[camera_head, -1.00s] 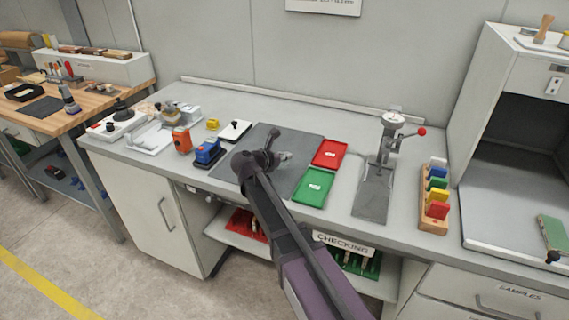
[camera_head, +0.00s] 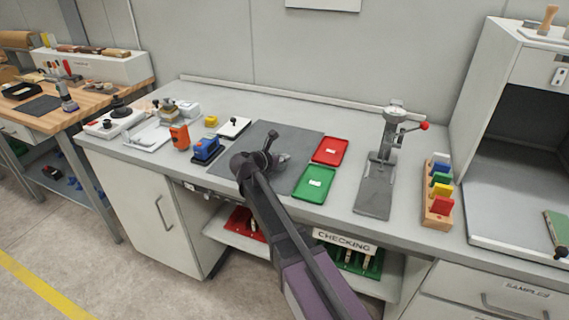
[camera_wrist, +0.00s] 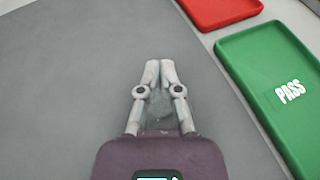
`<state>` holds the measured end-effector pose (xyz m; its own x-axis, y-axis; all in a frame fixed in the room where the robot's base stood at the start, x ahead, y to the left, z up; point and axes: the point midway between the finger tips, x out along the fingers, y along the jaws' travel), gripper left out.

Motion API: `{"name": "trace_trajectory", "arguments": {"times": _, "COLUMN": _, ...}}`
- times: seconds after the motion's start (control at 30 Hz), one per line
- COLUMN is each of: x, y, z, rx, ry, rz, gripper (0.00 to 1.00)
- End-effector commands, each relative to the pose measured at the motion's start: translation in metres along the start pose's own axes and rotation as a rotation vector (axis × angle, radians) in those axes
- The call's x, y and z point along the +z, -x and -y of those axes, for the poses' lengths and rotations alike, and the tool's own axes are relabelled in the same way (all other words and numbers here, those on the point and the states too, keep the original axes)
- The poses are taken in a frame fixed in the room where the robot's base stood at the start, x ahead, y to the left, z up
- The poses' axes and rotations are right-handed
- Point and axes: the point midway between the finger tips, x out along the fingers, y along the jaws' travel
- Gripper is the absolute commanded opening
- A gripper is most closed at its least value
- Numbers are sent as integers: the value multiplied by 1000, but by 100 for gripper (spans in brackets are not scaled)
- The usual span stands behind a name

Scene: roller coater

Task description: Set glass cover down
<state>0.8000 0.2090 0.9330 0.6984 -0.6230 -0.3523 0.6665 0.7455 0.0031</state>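My gripper (camera_wrist: 159,72) points down over the dark grey mat (camera_head: 262,136) on the bench. Its two fingers are nearly together, with a thin gap at the tips. A pale see-through patch, which looks like the glass cover (camera_wrist: 160,110), shows between and below the fingers. Its outline is faint, and the fingers and palm hide part of it. In the head view my gripper (camera_head: 283,158) is small, and I cannot tell whether the cover touches the mat.
A green PASS tray (camera_head: 315,184) and a red tray (camera_head: 330,151) lie right of the mat. A blue block (camera_head: 207,149) and an orange device (camera_head: 180,137) stand to the left. The mat's left part is clear.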

Motion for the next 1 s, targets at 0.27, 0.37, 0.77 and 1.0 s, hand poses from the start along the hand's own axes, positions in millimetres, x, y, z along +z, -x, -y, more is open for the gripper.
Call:
{"name": "trace_trajectory", "arguments": {"times": 0.27, "x": -3, "y": -1, "z": 0, "rx": 0, "ry": 0, "rz": 0, "gripper": 0}}
{"name": "trace_trajectory", "arguments": {"times": 0.37, "x": -3, "y": -1, "z": 0, "rx": 0, "ry": 0, "rz": 0, "gripper": 0}}
{"name": "trace_trajectory", "arguments": {"times": 0.77, "x": -6, "y": -1, "z": -1, "rx": 1, "ry": 0, "rz": 0, "gripper": 43}}
{"name": "trace_trajectory", "arguments": {"times": 1.0, "x": -6, "y": -1, "z": -1, "rx": 1, "ry": 0, "rz": 0, "gripper": 43}}
